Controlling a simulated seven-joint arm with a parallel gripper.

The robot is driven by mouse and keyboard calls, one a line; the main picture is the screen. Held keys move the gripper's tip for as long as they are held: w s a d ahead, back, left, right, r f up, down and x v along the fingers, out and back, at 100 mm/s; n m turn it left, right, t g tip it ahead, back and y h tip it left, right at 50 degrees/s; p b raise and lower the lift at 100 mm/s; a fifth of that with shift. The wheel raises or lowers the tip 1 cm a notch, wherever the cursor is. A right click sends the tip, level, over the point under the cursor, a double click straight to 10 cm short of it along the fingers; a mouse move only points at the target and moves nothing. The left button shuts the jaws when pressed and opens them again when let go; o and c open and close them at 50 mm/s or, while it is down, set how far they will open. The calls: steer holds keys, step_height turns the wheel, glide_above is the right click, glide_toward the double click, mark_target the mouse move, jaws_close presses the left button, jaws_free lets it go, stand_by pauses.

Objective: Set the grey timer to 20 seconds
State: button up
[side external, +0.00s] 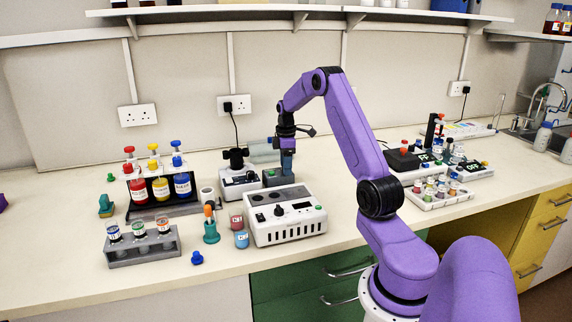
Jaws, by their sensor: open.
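A small dark grey box (273,179), which looks like the grey timer, stands at the back middle of the bench, behind a white instrument. Its display and any buttons are too small to make out. My gripper (287,168) points down just above the right part of this box. Its jaws are open and I see nothing held between them. I cannot tell whether the fingertips touch the box.
The white instrument (287,221) with dark knobs stands in front of the box. A white device with a black top (238,180) stands close on its left. Racked coloured bottles (159,188) and a grey tube rack (144,248) are farther left. Bench space to the right is clear up to a black device (404,160).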

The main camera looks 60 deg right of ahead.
jaws_close()
stand_by(0.3)
steer(key=m, duration=0.5)
steer(key=shift+m, duration=0.4)
steer(key=m, duration=0.6)
stand_by(0.5)
jaws_free()
